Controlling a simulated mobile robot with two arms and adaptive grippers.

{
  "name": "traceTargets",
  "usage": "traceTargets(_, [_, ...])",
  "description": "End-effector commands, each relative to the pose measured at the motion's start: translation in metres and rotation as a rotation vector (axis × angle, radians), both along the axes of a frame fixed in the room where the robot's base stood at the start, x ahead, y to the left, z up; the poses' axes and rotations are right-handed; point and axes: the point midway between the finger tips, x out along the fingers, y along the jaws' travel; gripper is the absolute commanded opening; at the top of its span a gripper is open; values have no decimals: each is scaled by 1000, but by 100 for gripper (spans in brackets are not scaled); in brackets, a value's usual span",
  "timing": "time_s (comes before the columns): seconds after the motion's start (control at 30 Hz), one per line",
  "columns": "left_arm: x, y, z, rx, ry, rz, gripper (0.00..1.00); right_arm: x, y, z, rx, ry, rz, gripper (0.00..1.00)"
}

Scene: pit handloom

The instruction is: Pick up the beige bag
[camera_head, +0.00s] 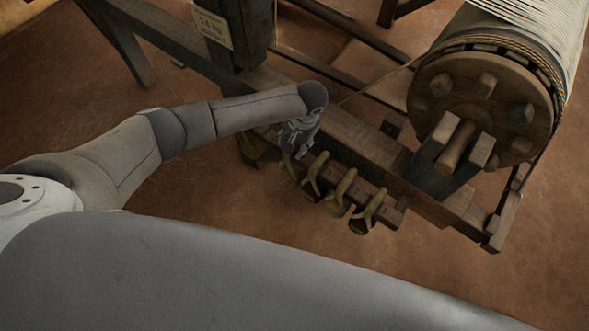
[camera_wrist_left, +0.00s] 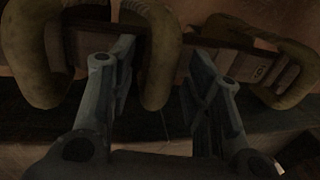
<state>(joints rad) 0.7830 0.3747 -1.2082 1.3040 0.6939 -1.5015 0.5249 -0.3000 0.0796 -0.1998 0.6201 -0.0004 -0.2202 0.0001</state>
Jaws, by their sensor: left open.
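Several beige bags hang by looped straps along a short wooden rail in the head view; one is at the rail's middle (camera_head: 341,190) and another at its right end (camera_head: 366,212). My left gripper (camera_head: 301,152) is above the rail's left end, open, with its fingers pointing down. In the left wrist view one thick beige loop (camera_wrist_left: 157,60) lies between its two spread fingers, and no grip shows. Other loops show left (camera_wrist_left: 32,60) and right (camera_wrist_left: 292,75) of the fingers. I cannot tell which bag is between them. My right gripper is not in view.
The wooden rail (camera_head: 392,216) joins a dark loom beam (camera_head: 360,140) just behind. A large wooden roller (camera_head: 482,105) with pale thread stands at right. A post with a paper label (camera_head: 212,27) rises behind my left arm. Bare brown floor lies in front.

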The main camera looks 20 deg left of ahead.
Motion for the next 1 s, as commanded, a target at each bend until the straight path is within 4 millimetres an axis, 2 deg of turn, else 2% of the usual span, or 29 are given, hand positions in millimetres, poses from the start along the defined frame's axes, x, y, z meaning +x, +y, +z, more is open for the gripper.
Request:
traceTargets(0.17, [0,0,0,-1,-1,0,45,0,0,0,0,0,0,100])
traceTargets(0.2, [0,0,0,-1,-1,0,43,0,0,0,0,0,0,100])
traceTargets(0.53, [0,0,0,-1,-1,0,0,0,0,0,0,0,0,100])
traceTargets(1.0, [2,-1,3,-3,-4,0,0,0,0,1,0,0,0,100])
